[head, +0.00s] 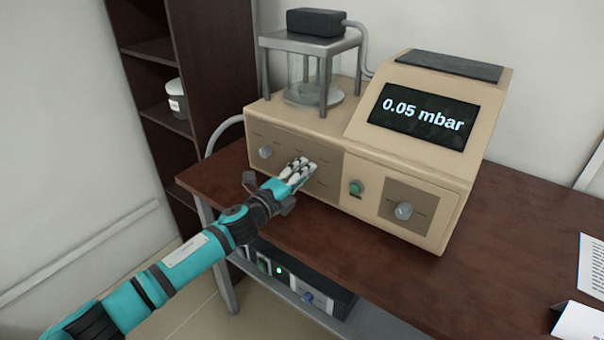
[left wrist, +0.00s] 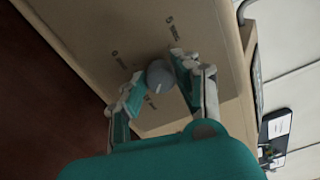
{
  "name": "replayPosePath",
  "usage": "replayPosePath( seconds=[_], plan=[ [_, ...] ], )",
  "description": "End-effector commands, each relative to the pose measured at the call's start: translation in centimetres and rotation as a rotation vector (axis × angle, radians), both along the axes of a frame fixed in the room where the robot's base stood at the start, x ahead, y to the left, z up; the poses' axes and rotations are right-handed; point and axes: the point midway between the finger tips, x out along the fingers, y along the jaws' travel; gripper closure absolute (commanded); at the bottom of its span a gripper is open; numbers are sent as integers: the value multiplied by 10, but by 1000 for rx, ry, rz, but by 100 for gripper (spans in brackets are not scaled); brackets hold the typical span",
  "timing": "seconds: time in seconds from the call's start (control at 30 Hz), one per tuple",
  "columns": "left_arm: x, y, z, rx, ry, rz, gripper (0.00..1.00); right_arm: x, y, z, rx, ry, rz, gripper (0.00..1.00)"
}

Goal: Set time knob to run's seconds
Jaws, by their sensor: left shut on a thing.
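A beige benchtop instrument (head: 335,150) stands on the dark table, with a screen (head: 424,115) reading "0.05 mbar". My left gripper (head: 303,168) is at its front panel and hides the knob there in the head view. In the left wrist view a round grey knob (left wrist: 160,75) with a pale pointer line sits between the two fingers of my left gripper (left wrist: 158,82), which is shut on it. Small labels ring this knob, too small to read. Another grey knob (head: 265,152) is to the left and one (head: 403,211) to the right. My right gripper is not in view.
A green button (head: 355,187) is right of my left gripper. A glass chamber (head: 312,80) under a metal frame stands on the instrument. A dark unit with a lit green light (head: 279,270) is on the shelf below. Papers (head: 592,265) lie at the right.

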Motion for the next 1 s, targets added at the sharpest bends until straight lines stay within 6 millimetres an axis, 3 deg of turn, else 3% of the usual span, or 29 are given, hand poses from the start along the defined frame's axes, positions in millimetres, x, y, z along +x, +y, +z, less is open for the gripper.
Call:
replayPosePath(
  seconds=[0.03, 0.07, 0.2, 0.57, 1.0],
  plan=[
    [0, 1, -3, 4, 3, 1, 100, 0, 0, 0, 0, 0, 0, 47],
    [0, 1, -3, 4, 3, 1, 66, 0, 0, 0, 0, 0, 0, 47],
    [0, 0, -2, 3, 2, 1, 47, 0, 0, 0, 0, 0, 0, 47],
    [-4, 4, -1, 1, 1, 0, 47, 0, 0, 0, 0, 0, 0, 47],
    [-72, 53, -3, 3, 4, 2, 47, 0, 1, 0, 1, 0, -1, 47]
  ],
)
